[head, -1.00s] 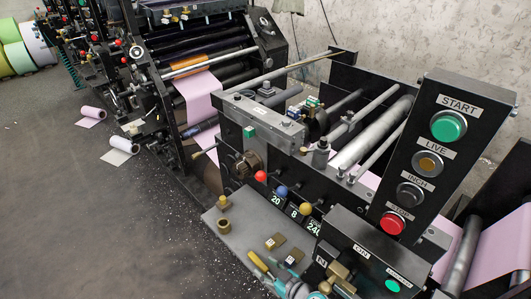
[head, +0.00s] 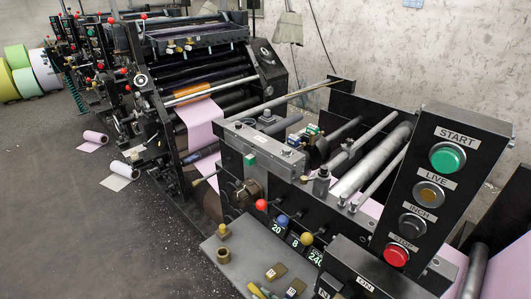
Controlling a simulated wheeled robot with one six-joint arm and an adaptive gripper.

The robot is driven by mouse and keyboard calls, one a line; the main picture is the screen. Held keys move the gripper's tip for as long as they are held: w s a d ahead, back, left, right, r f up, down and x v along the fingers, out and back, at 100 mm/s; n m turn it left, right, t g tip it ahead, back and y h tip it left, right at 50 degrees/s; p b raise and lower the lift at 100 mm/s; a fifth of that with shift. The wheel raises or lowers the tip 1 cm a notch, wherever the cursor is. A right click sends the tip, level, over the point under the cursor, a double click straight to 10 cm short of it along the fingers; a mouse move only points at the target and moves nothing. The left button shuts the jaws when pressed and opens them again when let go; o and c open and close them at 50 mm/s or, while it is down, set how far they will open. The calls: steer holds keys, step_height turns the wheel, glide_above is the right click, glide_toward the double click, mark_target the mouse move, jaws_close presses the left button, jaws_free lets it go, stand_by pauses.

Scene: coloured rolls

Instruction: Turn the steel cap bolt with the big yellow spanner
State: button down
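A steel, round-topped fitting (head: 321,184) stands upright on the near side frame of the black press, beside the rollers. It may be the cap bolt, but it is too small to be sure. A yellow handle-like piece (head: 254,291) lies on the grey shelf at the bottom edge, cut off by the frame. I cannot tell whether it is the big yellow spanner. My gripper is not in view.
A control post (head: 440,190) with green, amber, black and red buttons stands at the right. Red, blue and yellow ball knobs line the press front. A brass fitting (head: 223,257) and brass-coloured blocks (head: 276,271) sit on the grey shelf (head: 232,278). Open floor (head: 90,230) lies left.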

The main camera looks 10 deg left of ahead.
mark_target(263, 298)
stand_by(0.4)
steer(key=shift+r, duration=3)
